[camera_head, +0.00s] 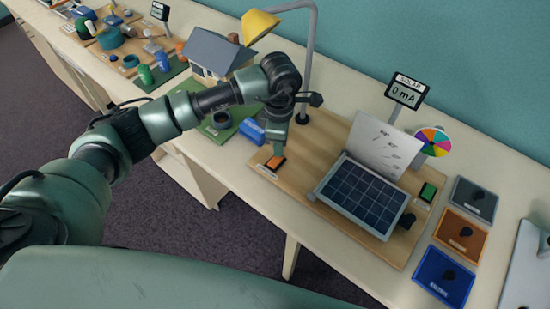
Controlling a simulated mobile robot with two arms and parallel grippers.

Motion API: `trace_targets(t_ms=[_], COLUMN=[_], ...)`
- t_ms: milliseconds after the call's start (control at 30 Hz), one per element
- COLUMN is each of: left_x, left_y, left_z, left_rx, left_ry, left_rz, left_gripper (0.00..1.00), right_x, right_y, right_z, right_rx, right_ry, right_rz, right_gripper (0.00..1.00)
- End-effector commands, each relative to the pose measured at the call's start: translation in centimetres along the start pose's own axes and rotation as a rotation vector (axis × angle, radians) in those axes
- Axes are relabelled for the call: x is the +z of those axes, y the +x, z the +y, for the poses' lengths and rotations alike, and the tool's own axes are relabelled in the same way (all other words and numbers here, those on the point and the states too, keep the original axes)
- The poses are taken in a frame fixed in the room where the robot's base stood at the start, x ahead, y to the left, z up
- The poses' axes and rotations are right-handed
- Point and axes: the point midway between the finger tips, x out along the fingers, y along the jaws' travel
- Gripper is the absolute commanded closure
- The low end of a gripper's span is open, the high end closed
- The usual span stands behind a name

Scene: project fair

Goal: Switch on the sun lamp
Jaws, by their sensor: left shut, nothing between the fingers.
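The sun lamp has a yellow shade (260,25) on a grey curved post (310,50) that stands on a wooden board. No glow shows from the shade. An orange rocker switch (274,163) in a dark housing sits on the board's near left corner. My left gripper (277,149) points down at the switch, shut and empty, with its tip right at or just above it. I cannot tell whether it touches. A solar panel (361,196) lies tilted on the board, and the sign (407,91) behind it reads "SOLAR 0 mA". My right gripper is not in view.
A colour wheel (433,141), a green button (428,192) and grey, brown and blue trays (445,277) are to the right.

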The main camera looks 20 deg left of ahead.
Motion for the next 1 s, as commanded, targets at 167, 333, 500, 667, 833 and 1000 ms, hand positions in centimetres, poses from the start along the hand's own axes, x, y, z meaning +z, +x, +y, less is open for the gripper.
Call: trace_targets(t_ms=[167, 333, 500, 667, 833, 1000], left_x=[0.01, 0.01, 0.01, 0.00, 0.00, -0.01], left_y=[0.00, 0.00, 0.02, 0.20, 0.47, 0.72], left_z=[0.00, 0.00, 0.00, 0.00, 0.01, 0.01], left_rx=[0.000, 0.000, 0.000, 0.000, 0.000, 0.000], left_ry=[0.000, 0.000, 0.000, 0.000, 0.000, 0.000], left_rz=[0.000, 0.000, 0.000, 0.000, 0.000, 0.000], left_gripper=[1.00, 1.00, 1.00, 1.00, 1.00, 1.00], right_x=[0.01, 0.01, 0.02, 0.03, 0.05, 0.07], right_y=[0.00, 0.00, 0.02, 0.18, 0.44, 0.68], right_z=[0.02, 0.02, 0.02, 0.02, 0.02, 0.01], right_rx=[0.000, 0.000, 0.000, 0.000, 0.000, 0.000], right_ry=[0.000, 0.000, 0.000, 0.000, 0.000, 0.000], right_rz=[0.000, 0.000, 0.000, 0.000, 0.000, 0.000], right_gripper=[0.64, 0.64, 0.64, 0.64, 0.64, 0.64])
